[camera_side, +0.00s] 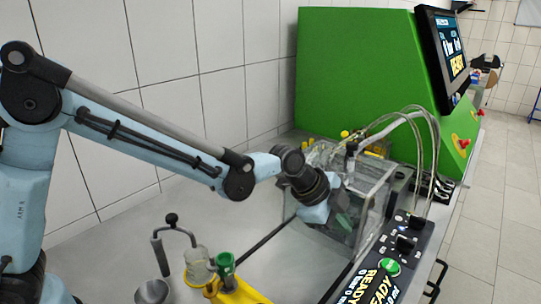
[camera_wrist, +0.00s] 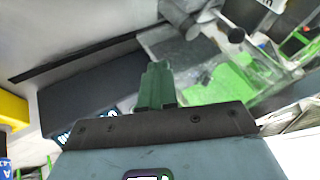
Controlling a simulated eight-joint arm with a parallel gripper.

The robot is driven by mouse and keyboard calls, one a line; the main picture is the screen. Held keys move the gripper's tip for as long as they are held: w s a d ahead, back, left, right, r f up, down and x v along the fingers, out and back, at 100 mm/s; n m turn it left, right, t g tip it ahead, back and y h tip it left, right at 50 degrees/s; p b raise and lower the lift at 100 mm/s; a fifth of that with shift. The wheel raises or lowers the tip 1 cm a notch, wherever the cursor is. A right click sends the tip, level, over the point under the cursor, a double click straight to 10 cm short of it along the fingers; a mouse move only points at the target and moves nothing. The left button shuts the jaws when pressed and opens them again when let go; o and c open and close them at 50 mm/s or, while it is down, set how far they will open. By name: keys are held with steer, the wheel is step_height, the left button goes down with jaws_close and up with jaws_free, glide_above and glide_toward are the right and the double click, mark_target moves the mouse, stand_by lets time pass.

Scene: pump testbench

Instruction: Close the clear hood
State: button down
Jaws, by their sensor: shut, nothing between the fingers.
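The clear hood (camera_side: 375,205) is a transparent box-like cover in the middle of the side view, in front of the green cabinet. Clear hoses run over it. I cannot tell how far it is open. My gripper (camera_side: 343,221) is at its near left side, its green fingers overlapping the hood in the picture; contact is unclear. In the wrist view my gripper (camera_wrist: 156,72) has its green fingers together with nothing between them. Clear panels of the hood (camera_wrist: 262,75) show to the right of the fingers, with grey cylindrical parts above.
A green cabinet (camera_side: 360,70) with a tilted screen (camera_side: 450,55) stands behind. A control panel (camera_side: 400,250) with a green button is at the front right. A yellow stand (camera_side: 235,290) with a green cup (camera_side: 225,266) and a clear beaker (camera_side: 198,265) is at the front.

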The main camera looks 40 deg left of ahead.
mark_target(350, 213)
steer(key=shift+w, duration=2)
